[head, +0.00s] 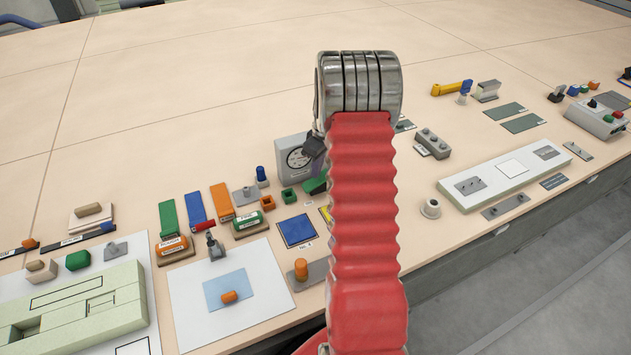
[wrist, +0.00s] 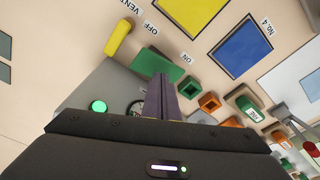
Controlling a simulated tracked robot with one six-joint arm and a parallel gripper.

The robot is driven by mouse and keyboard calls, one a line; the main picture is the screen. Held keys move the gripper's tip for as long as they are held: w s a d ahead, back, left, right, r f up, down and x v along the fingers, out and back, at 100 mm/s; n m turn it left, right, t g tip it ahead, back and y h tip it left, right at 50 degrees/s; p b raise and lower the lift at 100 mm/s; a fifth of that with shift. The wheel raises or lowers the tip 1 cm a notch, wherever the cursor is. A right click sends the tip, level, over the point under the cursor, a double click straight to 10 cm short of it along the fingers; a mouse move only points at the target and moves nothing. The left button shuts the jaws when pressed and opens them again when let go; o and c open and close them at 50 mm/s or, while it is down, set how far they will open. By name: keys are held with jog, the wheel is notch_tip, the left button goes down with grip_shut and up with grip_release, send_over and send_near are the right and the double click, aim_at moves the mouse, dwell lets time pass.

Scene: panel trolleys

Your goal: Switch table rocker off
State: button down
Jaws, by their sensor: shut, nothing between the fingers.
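A green rocker-like block (wrist: 157,64) lies beside the printed words ON and OFF in the wrist view. In the head view part of this green block (head: 314,186) shows left of my red arm, which hides the rest. I cannot tell which of its ends is pressed down. My gripper (wrist: 162,84) is shut and empty, its purple-grey fingers pointing towards the block. The fingertips overlap its near edge in the picture; whether they touch it I cannot tell. In the head view my arm hides most of the gripper.
A grey gauge box (head: 293,160) stands close to the block; a lit green lamp (wrist: 98,106) shows near my gripper. A yellow bar (wrist: 117,39) lies by the word VENT. Blue (wrist: 241,46) and yellow (wrist: 190,16) squares are flat. Small sockets (wrist: 209,102) stand to the right.

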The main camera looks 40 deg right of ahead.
aim_at(317, 180)
jog(key=shift+f, duration=0.65)
dwell(0.6)
notch_tip(317, 180, up, 7)
dwell(1.2)
jog(key=shift+m, duration=0.3)
